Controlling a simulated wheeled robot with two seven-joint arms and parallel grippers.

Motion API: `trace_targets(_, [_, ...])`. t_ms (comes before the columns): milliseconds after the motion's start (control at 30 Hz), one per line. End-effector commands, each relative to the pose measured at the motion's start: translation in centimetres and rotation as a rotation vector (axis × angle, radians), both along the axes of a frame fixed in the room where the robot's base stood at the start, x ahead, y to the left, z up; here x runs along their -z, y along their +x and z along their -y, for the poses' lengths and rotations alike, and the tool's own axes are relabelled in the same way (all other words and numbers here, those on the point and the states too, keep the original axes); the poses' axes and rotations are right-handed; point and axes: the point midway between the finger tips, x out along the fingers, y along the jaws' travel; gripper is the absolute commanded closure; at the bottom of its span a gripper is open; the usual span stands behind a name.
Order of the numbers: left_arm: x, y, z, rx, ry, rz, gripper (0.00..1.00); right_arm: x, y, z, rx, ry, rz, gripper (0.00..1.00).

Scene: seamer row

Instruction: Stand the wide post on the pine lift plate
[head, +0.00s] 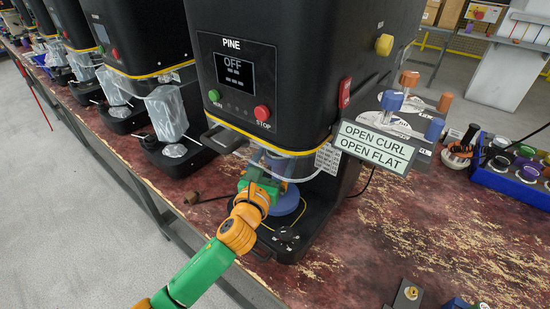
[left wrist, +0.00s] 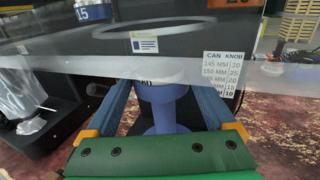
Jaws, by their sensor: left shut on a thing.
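The pine machine (head: 235,75) is black, with a PINE label and a display reading OFF. My left gripper (head: 268,180) reaches into its open front, below the yellow-edged ring. It is shut on a blue post (left wrist: 165,105), which looks like the wide post. In the left wrist view the post is upright between the two fingers, with a broad top and a narrower stem. Its blue round foot (head: 286,202) shows beside the gripper in the head view. The lift plate is hidden; I cannot tell whether the post touches it. My right gripper is not in view.
A sign (head: 374,146) reading OPEN CURL, OPEN FLAT is right of the machine. Blue and orange cylinders (head: 391,101) stand behind it. A blue tray (head: 510,182) of round parts is far right. More machines (head: 137,40) line the left.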

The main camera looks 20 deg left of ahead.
Motion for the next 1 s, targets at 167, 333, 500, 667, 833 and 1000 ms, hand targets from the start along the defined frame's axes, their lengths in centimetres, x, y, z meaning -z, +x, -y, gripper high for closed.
trace_targets(167, [0.5,0.0,0.0,0.0,0.0,0.0,0.06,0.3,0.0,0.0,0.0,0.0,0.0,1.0])
trace_targets(333, [0.4,0.0,0.0,0.0,0.0,0.0,0.0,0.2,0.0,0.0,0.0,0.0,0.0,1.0])
trace_targets(500, [-0.4,0.0,0.0,0.0,-0.001,0.001,0.0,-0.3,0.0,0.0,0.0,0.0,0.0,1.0])
trace_targets(667, [-0.2,-2.8,0.0,0.001,0.002,-0.002,0.0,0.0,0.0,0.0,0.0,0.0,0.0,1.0])
trace_targets(833, [0.1,-7.6,0.0,0.002,0.001,-0.003,0.0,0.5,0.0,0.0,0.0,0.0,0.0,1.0])
trace_targets(1000, [0.0,-11.0,0.0,0.001,0.0,-0.002,0.0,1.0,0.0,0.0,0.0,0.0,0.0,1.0])
